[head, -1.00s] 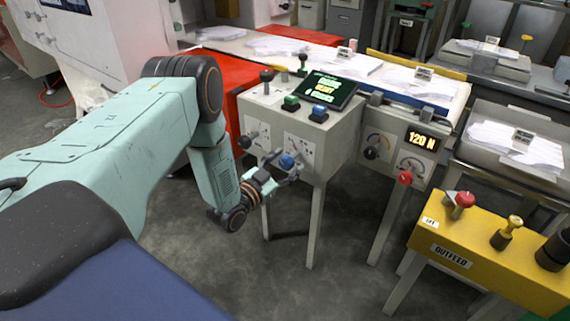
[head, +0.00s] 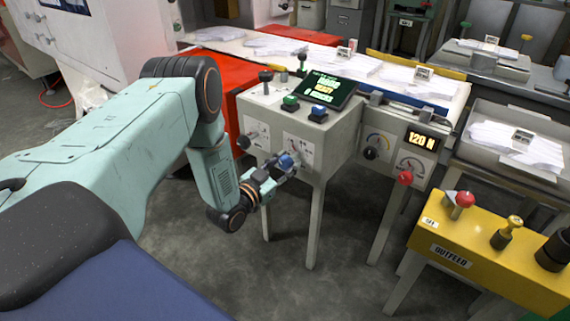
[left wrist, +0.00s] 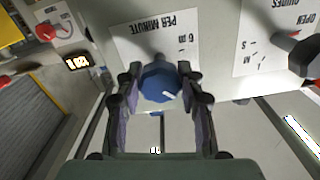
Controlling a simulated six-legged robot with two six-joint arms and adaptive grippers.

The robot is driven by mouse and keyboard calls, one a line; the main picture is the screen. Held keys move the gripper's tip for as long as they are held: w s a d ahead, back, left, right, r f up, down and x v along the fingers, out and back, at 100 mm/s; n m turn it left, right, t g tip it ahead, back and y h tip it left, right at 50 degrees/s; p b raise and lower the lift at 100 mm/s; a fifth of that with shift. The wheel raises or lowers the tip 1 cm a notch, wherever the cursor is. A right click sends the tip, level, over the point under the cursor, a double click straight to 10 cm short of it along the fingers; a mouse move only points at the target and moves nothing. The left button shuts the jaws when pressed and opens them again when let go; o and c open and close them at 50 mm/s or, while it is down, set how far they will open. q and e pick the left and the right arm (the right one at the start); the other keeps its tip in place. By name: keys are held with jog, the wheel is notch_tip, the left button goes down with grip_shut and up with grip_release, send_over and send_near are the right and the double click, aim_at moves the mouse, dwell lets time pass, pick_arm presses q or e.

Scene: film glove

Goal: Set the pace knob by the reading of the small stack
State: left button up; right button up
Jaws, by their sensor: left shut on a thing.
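The blue pace knob (head: 286,161) is on the front panel of the grey control box (head: 335,150). In the left wrist view the knob (left wrist: 158,80) has a white mark towards its lower right and sits in front of a plate reading "PER MINUTE" (left wrist: 150,32). My left gripper (head: 283,163) is shut on the knob, with a finger on each side of it (left wrist: 160,92). Several white sheet stacks with small label stands show, such as one (head: 412,82) on the table and one (head: 515,146) in the right tray; I cannot tell which is the small stack or read its label.
The box has a green-lettered screen (head: 328,88), green and blue top buttons and a black knob (head: 245,141). The yellow outfeed unit (head: 480,250) stands right. Floor below the box is clear.

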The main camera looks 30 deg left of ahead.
pick_arm(q)
jog(key=n, duration=0.5)
jog(key=shift+f+b, duration=0.1)
jog(key=shift+b, duration=0.25)
jog(key=n+b, duration=0.1)
jog(key=n, duration=0.4)
jog(key=shift+n, duration=0.7)
jog(key=o, duration=1.2)
jog(key=s, duration=1.2)
jog(key=shift+a, duration=0.45)
